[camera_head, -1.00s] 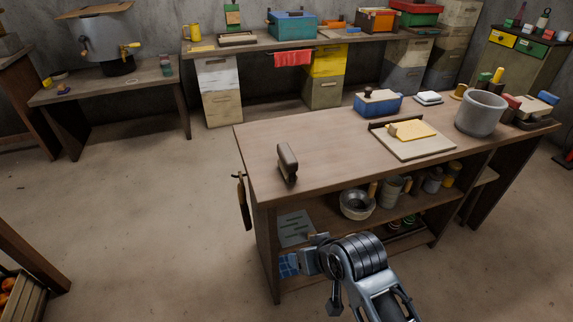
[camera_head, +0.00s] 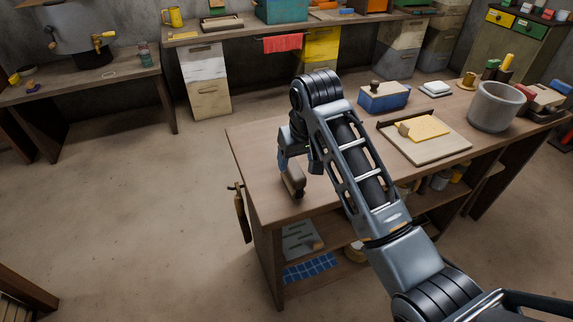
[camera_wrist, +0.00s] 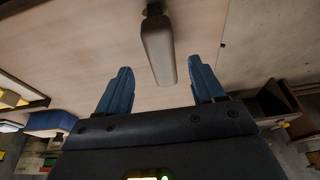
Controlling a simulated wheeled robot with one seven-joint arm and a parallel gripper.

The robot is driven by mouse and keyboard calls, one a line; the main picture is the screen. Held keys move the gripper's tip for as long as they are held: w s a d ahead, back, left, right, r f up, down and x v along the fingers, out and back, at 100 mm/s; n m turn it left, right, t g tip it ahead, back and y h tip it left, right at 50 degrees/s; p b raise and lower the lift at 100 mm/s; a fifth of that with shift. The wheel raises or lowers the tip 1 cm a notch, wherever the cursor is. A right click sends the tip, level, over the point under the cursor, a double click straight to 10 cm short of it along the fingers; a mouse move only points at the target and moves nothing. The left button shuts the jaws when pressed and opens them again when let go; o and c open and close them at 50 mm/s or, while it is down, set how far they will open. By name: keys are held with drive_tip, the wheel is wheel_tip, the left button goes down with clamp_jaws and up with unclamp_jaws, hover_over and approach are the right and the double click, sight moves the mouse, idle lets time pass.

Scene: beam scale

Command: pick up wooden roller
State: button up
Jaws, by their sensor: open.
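The wooden roller (camera_head: 292,181), a long rounded beige-brown piece with dark ends, lies on the workbench (camera_head: 262,191) near its left end. In the wrist view the roller (camera_wrist: 158,48) runs lengthwise between the two blue fingers, with a dark end at the top. My gripper (camera_head: 289,163) is over the roller, which it partly hides in the head view. In the wrist view my gripper (camera_wrist: 160,72) is open, with a gap on each side of the roller. I cannot tell how far above the roller the fingertips are.
A blue box (camera_head: 383,97) stands farther back on the bench. To the right are a board (camera_head: 449,153) with a yellow sheet and a grey pot (camera_head: 495,106). A tool (camera_head: 240,214) hangs at the bench's left end. The bench around the roller is clear.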

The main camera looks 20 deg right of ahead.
sight(293, 166)
drive_tip(key=shift+w, duration=0.3)
drive_tip(key=shift+w+f, duration=0.1)
drive_tip(key=shift+f, duration=0.2)
drive_tip(key=shift+p+x, duration=0.4)
drive_tip(key=shift+x, duration=3.1)
drive_tip(key=shift+w+a+f, duration=0.1)
drive_tip(key=shift+f, duration=0.1)
drive_tip(key=c, duration=1.2)
